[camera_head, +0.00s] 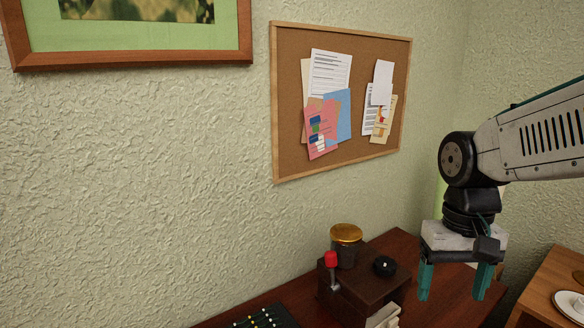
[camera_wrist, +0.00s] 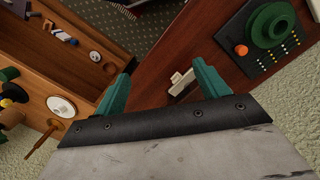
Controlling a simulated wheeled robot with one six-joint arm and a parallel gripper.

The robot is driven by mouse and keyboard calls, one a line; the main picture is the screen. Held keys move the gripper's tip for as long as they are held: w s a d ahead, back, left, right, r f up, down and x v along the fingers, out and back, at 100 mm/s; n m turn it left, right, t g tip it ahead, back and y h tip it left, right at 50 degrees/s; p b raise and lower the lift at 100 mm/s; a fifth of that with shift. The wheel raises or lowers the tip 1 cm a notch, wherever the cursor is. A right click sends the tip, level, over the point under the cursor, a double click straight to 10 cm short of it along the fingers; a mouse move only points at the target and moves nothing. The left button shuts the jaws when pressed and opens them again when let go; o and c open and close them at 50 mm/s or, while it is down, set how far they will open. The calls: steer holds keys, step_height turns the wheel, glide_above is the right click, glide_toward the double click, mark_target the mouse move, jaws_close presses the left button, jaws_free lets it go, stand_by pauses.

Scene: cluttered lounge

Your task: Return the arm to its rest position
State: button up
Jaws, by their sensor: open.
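My gripper (camera_head: 453,290) hangs from my arm at the right of the head view, its two teal fingers pointing down. The fingers are apart with nothing between them. It is above and to the right of the brown box on the dark table, apart from it in the picture. In the wrist view my gripper (camera_wrist: 160,78) also shows open and empty, with its teal fingers spread over the dark wooden surface. A small white piece (camera_wrist: 182,80) shows beyond the right finger, which partly hides it.
A brown box (camera_head: 353,294) with a red-tipped lever (camera_head: 331,260) and black knob stands by a gold-lidded jar (camera_head: 346,236). A panel with a green dial (camera_wrist: 270,24) is at upper right. A lighter wooden table (camera_head: 547,296) is right. The wall holds a corkboard (camera_head: 290,100).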

steer(key=s+r+n+t, duration=0.1)
steer(key=s+r+t, duration=0.1)
steer(key=s, duration=0.9)
steer(key=shift+s+d+r, duration=0.2)
steer(key=shift+d+r, duration=0.05)
steer(key=shift+d, duration=0.2)
